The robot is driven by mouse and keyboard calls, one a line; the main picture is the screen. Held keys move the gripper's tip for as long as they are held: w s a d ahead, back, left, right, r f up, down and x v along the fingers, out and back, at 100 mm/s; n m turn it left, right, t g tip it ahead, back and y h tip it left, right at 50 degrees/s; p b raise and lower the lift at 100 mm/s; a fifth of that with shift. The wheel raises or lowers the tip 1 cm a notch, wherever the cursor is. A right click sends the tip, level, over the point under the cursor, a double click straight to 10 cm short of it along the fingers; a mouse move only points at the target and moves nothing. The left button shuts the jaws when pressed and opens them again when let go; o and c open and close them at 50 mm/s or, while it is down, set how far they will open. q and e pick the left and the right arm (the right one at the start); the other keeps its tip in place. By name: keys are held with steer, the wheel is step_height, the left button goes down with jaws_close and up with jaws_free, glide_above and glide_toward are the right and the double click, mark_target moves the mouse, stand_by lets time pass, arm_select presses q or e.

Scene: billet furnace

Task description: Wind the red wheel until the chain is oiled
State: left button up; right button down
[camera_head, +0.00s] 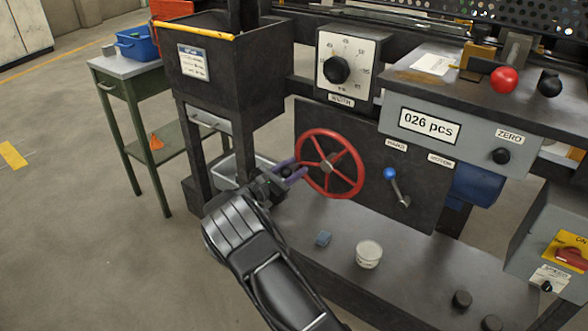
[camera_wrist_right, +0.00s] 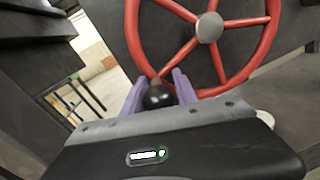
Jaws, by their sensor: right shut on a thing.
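The red wheel (camera_head: 327,167) is mounted upright on the dark front panel of the machine, with spokes and a grey hub. In the right wrist view the wheel (camera_wrist_right: 208,27) fills the upper middle. My right gripper (camera_head: 290,172) is at the wheel's left side, low on the rim. Its purple fingers are shut on the wheel's black handle knob (camera_wrist_right: 158,96), which sits between them by the rim. I cannot make out the chain in either view. My left gripper is not in view.
A blue-knobbed lever (camera_head: 391,175) is right of the wheel. A dial (camera_head: 337,69) and a "026 pcs" display (camera_head: 429,125) are above. A green side table (camera_head: 119,70) stands at left.

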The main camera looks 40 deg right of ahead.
mark_target(304, 137)
steer(key=shift+w+a+f, duration=0.1)
steer(key=shift+a+f, duration=0.1)
steer(key=shift+f, duration=0.05)
